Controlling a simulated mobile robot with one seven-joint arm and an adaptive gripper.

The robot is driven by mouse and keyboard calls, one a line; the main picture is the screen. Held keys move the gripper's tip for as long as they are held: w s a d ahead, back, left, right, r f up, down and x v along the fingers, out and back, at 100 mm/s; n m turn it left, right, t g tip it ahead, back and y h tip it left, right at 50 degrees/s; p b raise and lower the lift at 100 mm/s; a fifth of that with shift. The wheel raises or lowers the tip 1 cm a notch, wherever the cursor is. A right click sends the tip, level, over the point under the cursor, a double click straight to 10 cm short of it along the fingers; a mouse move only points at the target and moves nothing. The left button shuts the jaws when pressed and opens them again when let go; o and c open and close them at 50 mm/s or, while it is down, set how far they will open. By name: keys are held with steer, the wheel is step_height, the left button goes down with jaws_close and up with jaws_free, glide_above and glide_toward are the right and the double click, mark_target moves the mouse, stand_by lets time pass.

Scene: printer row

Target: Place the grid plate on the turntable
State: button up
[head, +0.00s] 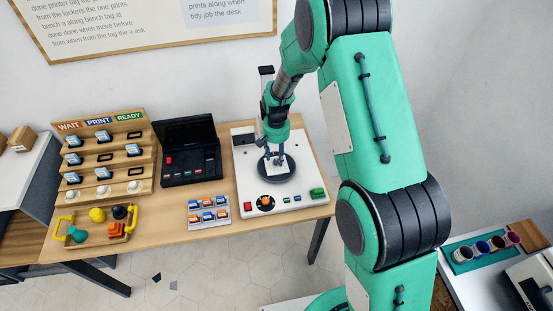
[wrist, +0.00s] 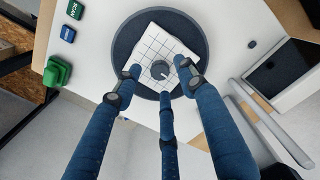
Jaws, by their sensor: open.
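The grid plate (wrist: 150,50) is a white square with a dark grid and a round grey knob (wrist: 160,69) in its middle. It lies on the dark round turntable (wrist: 124,45), turned at an angle, inside the rim. In the head view the turntable (head: 277,177) sits on a white machine and the plate (head: 289,163) shows partly behind my fingers. My gripper (head: 275,160) points down over the plate. In the wrist view my gripper (wrist: 163,88) has its fingers spread around the knob, apart from it. It is open and empty.
The white machine (head: 305,195) has a green block (head: 317,193) and buttons at its front edge. A black case (head: 188,165), a button tray (head: 209,211), a stepped rack (head: 110,160) and a yellow-handled tray (head: 97,240) stand to the left on the wooden bench (head: 165,222).

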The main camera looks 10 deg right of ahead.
step_height(320, 180, up, 9)
steer(key=p, duration=0.1)
stand_by(0.3)
stand_by(0.7)
step_height(320, 180, up, 12)
steer(key=t, duration=0.1)
glide_above(276, 161)
steer(key=s+d, duration=0.2)
steer(key=s, duration=0.3)
steer(key=s+d+r+n+t, duration=0.1)
steer(key=s+d+r+t, duration=0.1)
steer(key=s+r, duration=0.9)
steer(key=s+r+t, duration=0.1)
steer(key=s+r, duration=0.2)
steer(key=s, duration=0.4)
steer(key=s+d+r+n, duration=0.1)
steer(key=s+r, duration=0.3)
steer(key=s, duration=0.4)
steer(key=s+d+r+t, duration=0.1)
steer(key=s+r, duration=0.3)
steer(key=s, duration=0.4)
steer(key=shift+t, duration=0.3)
steer(key=shift+d+f, duration=0.1)
steer(key=shift+f, duration=0.05)
